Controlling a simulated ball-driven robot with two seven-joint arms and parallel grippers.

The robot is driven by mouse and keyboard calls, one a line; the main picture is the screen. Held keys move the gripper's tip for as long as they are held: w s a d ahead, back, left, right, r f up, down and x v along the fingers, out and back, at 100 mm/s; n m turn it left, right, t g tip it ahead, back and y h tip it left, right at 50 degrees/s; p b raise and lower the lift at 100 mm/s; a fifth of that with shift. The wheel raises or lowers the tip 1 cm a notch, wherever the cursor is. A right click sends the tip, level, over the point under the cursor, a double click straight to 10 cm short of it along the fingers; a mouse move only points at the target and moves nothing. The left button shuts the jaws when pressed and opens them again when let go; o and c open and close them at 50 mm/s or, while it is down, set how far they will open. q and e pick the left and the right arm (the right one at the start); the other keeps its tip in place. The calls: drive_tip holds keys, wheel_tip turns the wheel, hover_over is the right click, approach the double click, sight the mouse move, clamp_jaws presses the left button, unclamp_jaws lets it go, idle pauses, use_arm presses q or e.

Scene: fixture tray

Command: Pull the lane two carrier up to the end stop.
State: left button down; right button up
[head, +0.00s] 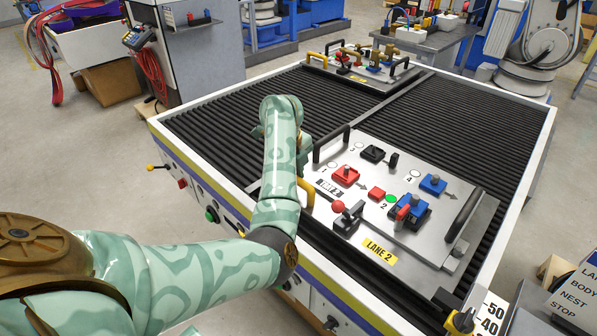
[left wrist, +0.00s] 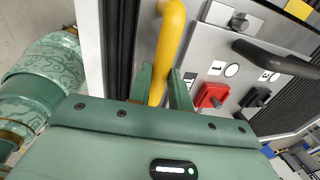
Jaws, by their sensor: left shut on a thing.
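The lane two carrier (head: 345,222) is a grey metal plate with a yellow LANE 2 label, lying on the black ribbed bed. It bears red, blue and black fixture parts. Its yellow handle (head: 307,196) is at its left end and shows large in the left wrist view (left wrist: 170,40). My left gripper (left wrist: 161,84) is shut on this yellow handle, one finger on each side. In the head view my forearm mostly hides the gripper. Black handles stand at the carrier's back left (head: 331,143) and right end (head: 465,214). I cannot clearly identify the end stop. My right gripper is not in view.
A second carrier (head: 345,74) with yellow and black handles sits at the bed's far end. A dividing rail (head: 400,98) crosses the bed. A scale (head: 491,316) and yellow knob (head: 461,320) are at the near right corner. Ribbed bed behind the lane two carrier is clear.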

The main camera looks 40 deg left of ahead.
use_arm(q)
drive_tip(key=shift+f, duration=0.1)
drive_tip(key=c, duration=1.4)
unclamp_jaws()
drive_tip(key=shift+s, duration=0.1)
drive_tip(key=shift+o, duration=0.5)
drive_tip(key=s+r+p, duration=0.3)
drive_tip(key=r+p, duration=0.6)
drive_tip(key=r, duration=0.7)
drive_tip(key=shift+s+a, duration=0.15)
drive_tip(key=shift+a, duration=0.1)
